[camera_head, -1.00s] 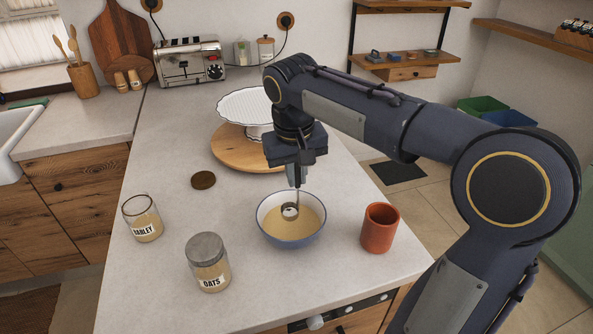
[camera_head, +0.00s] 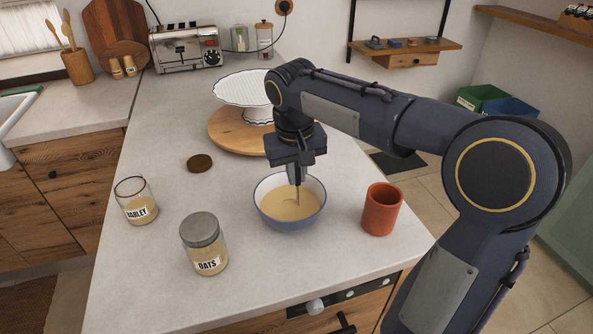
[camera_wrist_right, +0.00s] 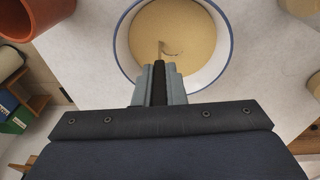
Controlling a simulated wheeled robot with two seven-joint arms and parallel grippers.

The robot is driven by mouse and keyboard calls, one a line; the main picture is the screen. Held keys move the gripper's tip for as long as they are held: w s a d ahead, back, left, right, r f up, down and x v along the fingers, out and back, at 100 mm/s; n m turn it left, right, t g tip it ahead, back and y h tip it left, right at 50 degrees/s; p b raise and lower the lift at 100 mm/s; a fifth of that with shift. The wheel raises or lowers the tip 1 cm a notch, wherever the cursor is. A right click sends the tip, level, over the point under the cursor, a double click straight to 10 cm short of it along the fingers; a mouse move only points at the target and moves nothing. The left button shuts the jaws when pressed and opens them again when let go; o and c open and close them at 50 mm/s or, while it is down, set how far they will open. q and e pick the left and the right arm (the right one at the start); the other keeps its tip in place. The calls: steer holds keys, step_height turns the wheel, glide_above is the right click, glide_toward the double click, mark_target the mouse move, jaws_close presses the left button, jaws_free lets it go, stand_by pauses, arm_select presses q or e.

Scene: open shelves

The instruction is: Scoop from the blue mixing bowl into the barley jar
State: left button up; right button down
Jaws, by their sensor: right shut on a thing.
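The blue mixing bowl (camera_head: 291,217), white inside with a blue rim, holds a tan grain-like fill. It also shows in the right wrist view (camera_wrist_right: 222,68). My right gripper (camera_head: 298,180) points down over the bowl, shut on the scoop's handle (camera_head: 298,194). The scoop's head is sunk in the fill and hidden. In the wrist view the gripper (camera_wrist_right: 159,70) covers the near part of the bowl. The barley jar (camera_head: 136,201) stands upright and lidless to the left, with some tan contents. My left gripper is not in view.
The oats jar (camera_head: 205,246), with a grey lid, stands between the barley jar and the bowl, nearer the front. A terracotta cup (camera_head: 382,210) is right of the bowl. A dark round lid (camera_head: 200,162) lies behind. A white cake stand (camera_head: 246,90) sits on a wooden board (camera_head: 233,140).

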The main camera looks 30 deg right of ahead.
steer(key=shift+r, duration=0.15)
steer(key=r+p, duration=0.4)
steer(key=r, duration=0.1)
steer(key=s+a+r+p, duration=0.1)
steer(key=r+p, duration=0.1)
steer(key=p, duration=0.1)
steer(key=shift+r, duration=0.3)
step_height(320, 180, up, 5)
steer(key=p, duration=0.4)
steer(key=shift+d+p, duration=0.1)
steer(key=shift+p, duration=0.25)
steer(key=shift+f, duration=0.2)
